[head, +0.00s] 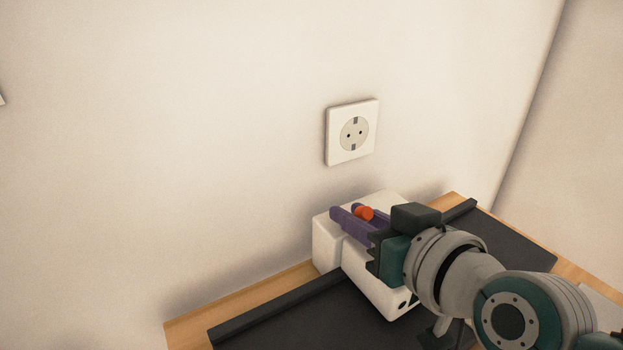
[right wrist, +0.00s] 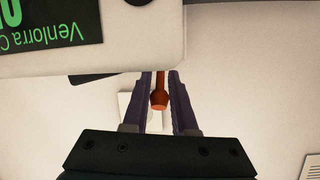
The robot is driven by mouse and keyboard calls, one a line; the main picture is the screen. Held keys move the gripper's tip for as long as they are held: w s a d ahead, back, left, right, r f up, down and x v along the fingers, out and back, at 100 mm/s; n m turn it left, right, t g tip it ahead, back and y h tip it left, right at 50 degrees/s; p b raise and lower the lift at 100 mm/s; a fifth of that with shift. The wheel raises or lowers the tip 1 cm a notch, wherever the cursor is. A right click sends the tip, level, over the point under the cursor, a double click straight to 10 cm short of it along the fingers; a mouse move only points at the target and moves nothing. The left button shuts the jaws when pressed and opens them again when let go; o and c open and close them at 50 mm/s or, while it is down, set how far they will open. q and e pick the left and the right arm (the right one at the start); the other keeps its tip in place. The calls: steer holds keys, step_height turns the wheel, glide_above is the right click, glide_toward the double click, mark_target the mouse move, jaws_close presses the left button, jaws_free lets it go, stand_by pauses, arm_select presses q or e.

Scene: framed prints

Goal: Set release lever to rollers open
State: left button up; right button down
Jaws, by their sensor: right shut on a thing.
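The release lever is orange-red with a rounded knob (head: 365,213), at the top side of a white machine (head: 328,243). In the right wrist view the lever (right wrist: 158,97) sits between the two purple fingers. The machine (right wrist: 145,35) is there at the top, with a dark label and green lettering, seen upside down. My right gripper (head: 345,212) reaches in from the right over the machine, its fingers shut on the lever; it also shows in the right wrist view (right wrist: 159,80). The lever's base is hidden. My left gripper is not in view.
The machine stands on a dark flat panel (head: 290,318) with raised edge strips, on a wooden surface (head: 185,330). A pale wall stands close behind, with a white socket (head: 353,132) above the machine. The dark panel is bare left of the machine.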

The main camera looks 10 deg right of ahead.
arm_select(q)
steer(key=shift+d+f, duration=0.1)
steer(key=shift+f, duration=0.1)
arm_select(e)
steer(key=c, duration=0.7)
jaws_free()
steer(key=shift+s, duration=0.1)
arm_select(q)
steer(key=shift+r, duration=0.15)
arm_select(e)
steer(key=shift+s+d+r, duration=0.1)
steer(key=shift+s, duration=0.1)
arm_select(q)
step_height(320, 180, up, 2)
steer(key=p, duration=0.2)
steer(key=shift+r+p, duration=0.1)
steer(key=shift+p, duration=0.25)
arm_select(e)
steer(key=v, duration=0.9)
steer(key=shift+s+d, duration=0.15)
steer(key=shift+s, duration=0.05)
